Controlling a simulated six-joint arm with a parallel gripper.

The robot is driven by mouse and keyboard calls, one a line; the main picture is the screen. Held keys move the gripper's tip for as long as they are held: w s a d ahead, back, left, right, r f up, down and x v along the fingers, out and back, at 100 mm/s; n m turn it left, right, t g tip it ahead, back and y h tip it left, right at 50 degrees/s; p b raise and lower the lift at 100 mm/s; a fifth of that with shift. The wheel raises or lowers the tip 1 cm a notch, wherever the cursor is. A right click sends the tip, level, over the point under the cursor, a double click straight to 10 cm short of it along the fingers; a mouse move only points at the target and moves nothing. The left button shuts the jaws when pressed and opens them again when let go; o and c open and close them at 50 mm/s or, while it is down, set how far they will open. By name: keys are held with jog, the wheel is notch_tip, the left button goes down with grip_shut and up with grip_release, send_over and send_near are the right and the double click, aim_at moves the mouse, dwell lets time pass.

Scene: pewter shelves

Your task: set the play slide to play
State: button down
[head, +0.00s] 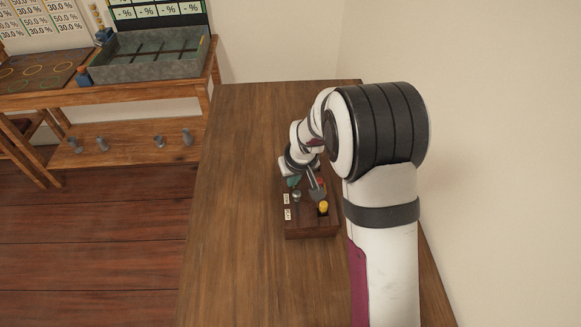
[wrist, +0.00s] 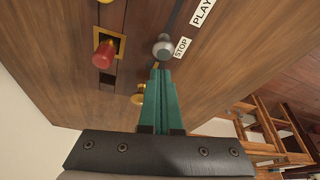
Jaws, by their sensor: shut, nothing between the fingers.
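The play slide's grey round knob (wrist: 163,45) stands beside the STOP label (wrist: 182,47) in the wrist view. The PLAY label (wrist: 202,12) lies further up along the same groove. In the head view, the knob (head: 297,196) is at the left of a small dark wooden panel (head: 312,232), beside the farther of two white labels. My gripper (wrist: 160,70) has teal fingers, shut and empty, with tips just below the knob in the wrist view. I cannot tell whether they touch it. In the head view the fingers are mostly hidden by my arm.
A red knob (wrist: 103,55) in a yellow-framed slot stands left of the grey knob in the wrist view. A yellow knob (head: 323,208) sits on the panel's near right. The wooden table (head: 235,200) is bare left of the panel. A wall is at the right.

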jog(key=shift+s+d, duration=0.15)
jog(key=shift+s, duration=0.35)
